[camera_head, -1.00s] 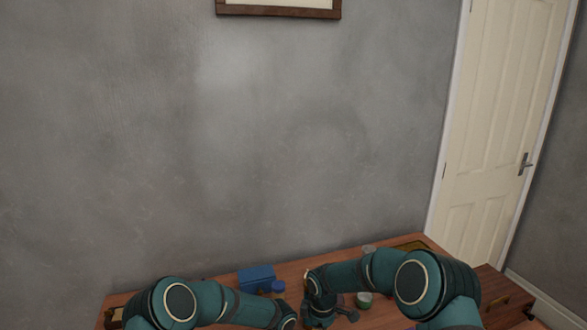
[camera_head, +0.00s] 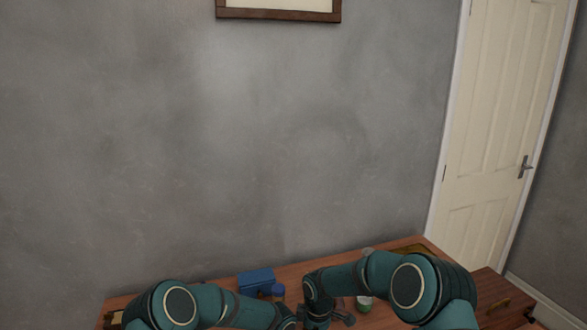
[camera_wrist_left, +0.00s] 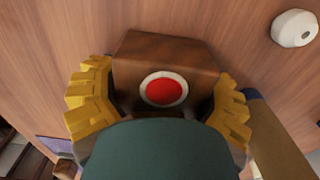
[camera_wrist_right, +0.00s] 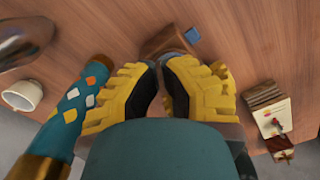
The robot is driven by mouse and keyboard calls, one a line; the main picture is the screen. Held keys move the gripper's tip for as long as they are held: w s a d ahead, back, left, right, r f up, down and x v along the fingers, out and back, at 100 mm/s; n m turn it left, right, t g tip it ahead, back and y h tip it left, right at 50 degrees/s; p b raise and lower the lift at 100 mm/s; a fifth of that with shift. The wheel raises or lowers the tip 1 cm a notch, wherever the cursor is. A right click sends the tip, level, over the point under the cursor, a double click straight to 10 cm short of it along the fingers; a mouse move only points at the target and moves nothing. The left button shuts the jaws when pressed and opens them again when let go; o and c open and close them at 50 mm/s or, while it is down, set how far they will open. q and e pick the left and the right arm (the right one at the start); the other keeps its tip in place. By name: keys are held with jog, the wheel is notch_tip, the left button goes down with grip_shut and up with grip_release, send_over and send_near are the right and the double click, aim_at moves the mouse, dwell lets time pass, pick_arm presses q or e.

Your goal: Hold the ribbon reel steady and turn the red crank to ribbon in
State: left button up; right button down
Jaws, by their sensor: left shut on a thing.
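A brown block-shaped reel body (camera_wrist_left: 165,52) with a red disc in a white ring (camera_wrist_left: 165,89) sits between the yellow fingers of my left gripper (camera_wrist_left: 160,98) in the left wrist view. The left gripper is shut on it. In the right wrist view the yellow fingers of my right gripper (camera_wrist_right: 165,72) are close together, with a narrow gap between their dark pads. A brown block (camera_wrist_right: 160,38) with a blue piece lies just beyond their tips. I cannot tell whether they grip anything. No red crank handle can be made out. In the head view both grippers are largely hidden.
A blue box (camera_head: 256,281) and a blue-capped container (camera_head: 278,291) stand on the wooden table (camera_head: 215,284). A white cup (camera_wrist_right: 22,95) and a diamond-patterned teal object (camera_wrist_right: 78,110) are left of my right gripper. A small stack (camera_wrist_right: 270,108) lies right. A white round object (camera_wrist_left: 294,28) is nearby.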

jog(key=shift+s+a, duration=0.1)
jog(key=shift+s, duration=0.8)
jog(key=shift+s+a, duration=0.5)
dwell(0.6)
jog(key=shift+d, duration=0.15)
jog(key=shift+s+d, duration=0.15)
notch_tip(320, 180, up, 6)
jog(key=shift+d, duration=0.3)
jog(key=shift+w, duration=0.2)
